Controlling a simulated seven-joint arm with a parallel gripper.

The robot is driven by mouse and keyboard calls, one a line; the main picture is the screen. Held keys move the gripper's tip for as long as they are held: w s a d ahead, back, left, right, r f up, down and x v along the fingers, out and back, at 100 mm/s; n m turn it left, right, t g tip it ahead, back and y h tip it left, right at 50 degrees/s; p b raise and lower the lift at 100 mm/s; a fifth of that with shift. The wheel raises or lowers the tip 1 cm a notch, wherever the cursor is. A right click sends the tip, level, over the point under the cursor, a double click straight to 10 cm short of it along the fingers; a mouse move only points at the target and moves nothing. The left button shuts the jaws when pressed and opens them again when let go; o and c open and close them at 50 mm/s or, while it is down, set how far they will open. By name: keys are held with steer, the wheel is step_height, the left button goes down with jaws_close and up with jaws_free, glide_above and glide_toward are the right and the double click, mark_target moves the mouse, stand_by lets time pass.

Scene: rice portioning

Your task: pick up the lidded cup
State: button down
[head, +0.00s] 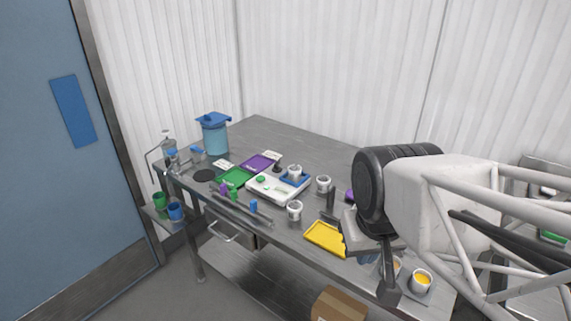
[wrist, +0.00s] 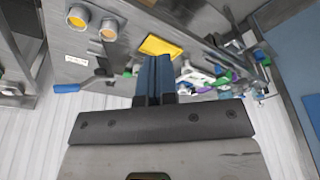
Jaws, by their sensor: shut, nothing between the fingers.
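Several small white-rimmed cups stand on the steel table in the head view: one near the front edge (head: 295,211), one farther back (head: 323,184), and one on a blue-topped spot of a white device (head: 295,172). They are too small to tell which has a lid. A cup with yellow contents (head: 421,281) stands at the near right end; the wrist view shows it too (wrist: 77,17), beside a cup with tan contents (wrist: 108,30). My gripper (wrist: 154,62) is shut and empty, apart from all the cups. In the head view, my arm hides part of the table's right side.
A yellow tray (head: 325,238) lies at the table's front edge. The white device (head: 268,190), green mat (head: 235,178), purple mat (head: 257,162) and a blue-lidded container (head: 214,135) occupy the left half. The back of the steel table (head: 310,148) is clear.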

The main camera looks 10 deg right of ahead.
steer(key=shift+c, duration=1.5)
jaws_free()
steer(key=w+a+f+m+g+y, duration=0.15)
steer(key=w+m+y, duration=0.35)
steer(key=w, duration=0.9)
steer(key=w+a+f+m+y, duration=0.25)
steer(key=w+m, duration=0.35)
steer(key=w, duration=0.8)
steer(key=m+t+y, duration=0.4)
steer(key=m+y, duration=0.1)
steer(key=m, duration=0.6)
glide_toward(294, 171)
steer(key=w+a+f, duration=0.1)
steer(key=w, duration=0.2)
steer(key=shift+s+a+f, duration=0.1)
steer(key=shift+s+a, duration=0.05)
steer(key=shift+a, duration=0.1)
